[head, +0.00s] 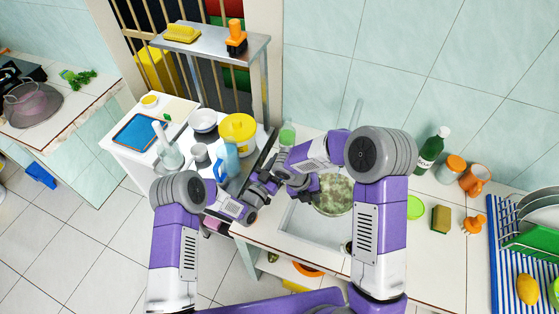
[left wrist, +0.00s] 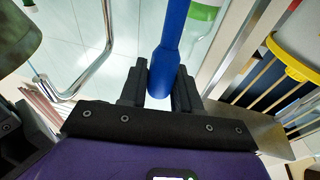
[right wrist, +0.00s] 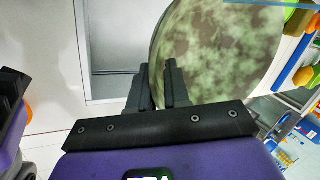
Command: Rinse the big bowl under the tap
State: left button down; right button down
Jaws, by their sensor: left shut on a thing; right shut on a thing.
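The big bowl (head: 333,197), mottled green, is over the sink (head: 297,225) in the head view, partly hidden by my right arm. My right gripper (head: 303,188) is shut on its rim; in the right wrist view the bowl (right wrist: 220,50) rises tilted beyond the fingers (right wrist: 158,88). My left gripper (head: 268,182) is shut on a blue rod-like handle (left wrist: 175,50), seen between the fingers (left wrist: 160,82) in the left wrist view. What the handle belongs to is unclear. A bent chrome pipe (left wrist: 98,55), apparently the tap, stands left of it. Whether water runs is unclear.
A green bottle (head: 431,150), orange-brown jars (head: 475,180), a sponge (head: 440,218) and a dish rack (head: 535,215) stand right of the sink. A shelf (head: 215,43) stands behind.

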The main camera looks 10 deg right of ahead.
pick_arm(q)
jog(key=c, duration=0.9)
grip_release()
notch_tip(320, 180, up, 10)
